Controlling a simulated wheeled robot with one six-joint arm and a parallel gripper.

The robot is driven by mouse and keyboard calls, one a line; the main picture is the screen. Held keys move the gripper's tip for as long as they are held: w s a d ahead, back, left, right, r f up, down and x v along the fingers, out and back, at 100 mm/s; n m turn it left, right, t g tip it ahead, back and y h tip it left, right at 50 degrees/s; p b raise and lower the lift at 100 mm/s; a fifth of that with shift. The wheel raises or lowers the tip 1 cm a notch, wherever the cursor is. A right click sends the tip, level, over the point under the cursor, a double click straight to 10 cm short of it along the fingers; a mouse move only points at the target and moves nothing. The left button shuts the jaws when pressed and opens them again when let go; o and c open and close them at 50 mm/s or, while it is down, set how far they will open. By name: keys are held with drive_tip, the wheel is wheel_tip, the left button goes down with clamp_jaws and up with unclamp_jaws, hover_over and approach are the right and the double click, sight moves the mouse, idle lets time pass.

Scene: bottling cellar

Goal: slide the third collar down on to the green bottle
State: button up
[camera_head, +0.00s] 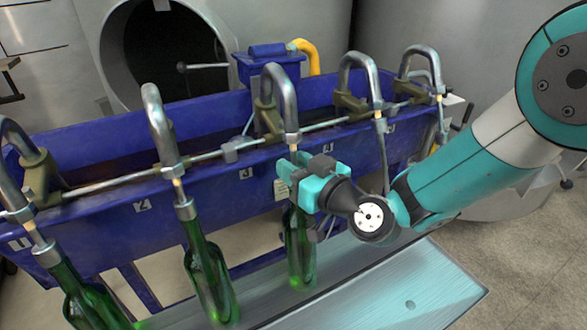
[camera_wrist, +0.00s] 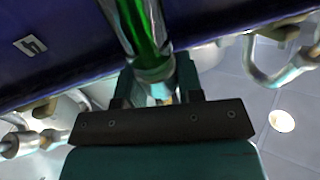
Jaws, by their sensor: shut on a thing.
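The green bottle (camera_head: 300,255) stands upright under the third spout from the left. My gripper (camera_head: 297,183) is at the top of this bottle, just below the spout tip, and hides its mouth in the head view. In the wrist view the green bottle (camera_wrist: 143,28) runs up the picture from between my jaws. The metal collar (camera_wrist: 155,72) sits between the fingers, in line with the bottle's end. My gripper (camera_wrist: 155,85) is shut on it. I cannot tell how far the collar surrounds the neck.
Two more green bottles, (camera_head: 208,275) and (camera_head: 88,300), stand to the left with silver collars at their necks. Metal spouts (camera_head: 272,85) hang along the blue trough (camera_head: 100,150). The pale bench (camera_head: 400,290) is bare at front right.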

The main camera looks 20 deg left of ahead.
drive_tip(key=shift+f, duration=0.1)
drive_tip(key=o, duration=0.6)
drive_tip(key=shift+o, duration=0.2)
drive_tip(key=shift+s+d+f, duration=0.1)
drive_tip(key=shift+d, duration=0.2)
drive_tip(key=b+v, duration=1.2)
drive_tip(key=v, duration=0.5)
drive_tip(key=shift+b, duration=0.4)
